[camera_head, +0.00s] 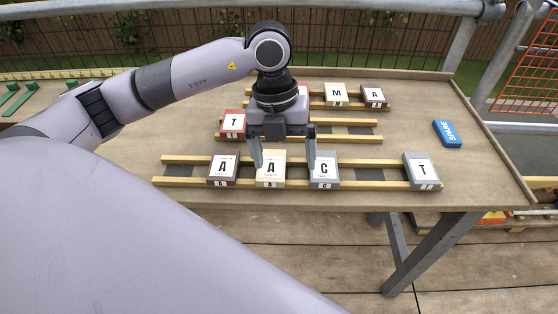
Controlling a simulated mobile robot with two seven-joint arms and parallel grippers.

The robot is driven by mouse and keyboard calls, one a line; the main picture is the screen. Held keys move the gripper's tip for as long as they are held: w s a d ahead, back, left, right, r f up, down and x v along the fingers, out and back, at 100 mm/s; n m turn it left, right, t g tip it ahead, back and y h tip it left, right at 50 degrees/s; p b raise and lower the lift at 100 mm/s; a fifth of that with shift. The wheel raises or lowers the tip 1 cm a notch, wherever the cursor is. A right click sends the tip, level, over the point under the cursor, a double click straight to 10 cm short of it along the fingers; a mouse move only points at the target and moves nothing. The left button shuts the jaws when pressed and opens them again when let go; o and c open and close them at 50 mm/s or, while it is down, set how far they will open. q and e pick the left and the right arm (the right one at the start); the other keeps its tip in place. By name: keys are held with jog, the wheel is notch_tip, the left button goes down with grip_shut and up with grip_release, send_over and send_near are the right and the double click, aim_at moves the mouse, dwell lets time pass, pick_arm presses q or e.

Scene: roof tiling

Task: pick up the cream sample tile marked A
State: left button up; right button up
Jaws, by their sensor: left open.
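The cream tile marked A (270,171) sits on the front pair of wooden battens (372,170). A dark reddish tile marked A (223,169) is on its left and a grey tile marked C (324,171) is on its right. My left gripper (284,160) is open above the front row. One finger is in front of the cream tile's upper left part, and the other is by the top of the C tile. I cannot tell how far the fingertips are above the tiles. My right gripper does not show.
A grey T tile (421,170) sits at the right end of the front battens. A red T tile (233,123) is on the middle battens. A blue SPARE block (447,133) lies on the table at right.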

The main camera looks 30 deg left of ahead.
aim_at(271, 166)
pick_arm(q)
jog(key=shift+n+t+y, duration=0.3)
jog(key=shift+n+y, duration=0.3)
jog(key=shift+y, duration=0.3)
jog(key=a, duration=0.1)
jog(key=w+a, duration=0.1)
jog(key=a+r, duration=0.1)
jog(key=shift+w+a+r, duration=0.1)
jog(key=shift+w+a, duration=0.25)
jog(key=shift+w, duration=0.05)
jog(key=shift+a+f, duration=0.2)
jog(key=shift+a, duration=0.05)
notch_tip(271, 166, down, 6)
jog(key=shift+s+d+f, duration=0.15)
jog(key=shift+f, duration=0.05)
jog(key=c, duration=1.2)
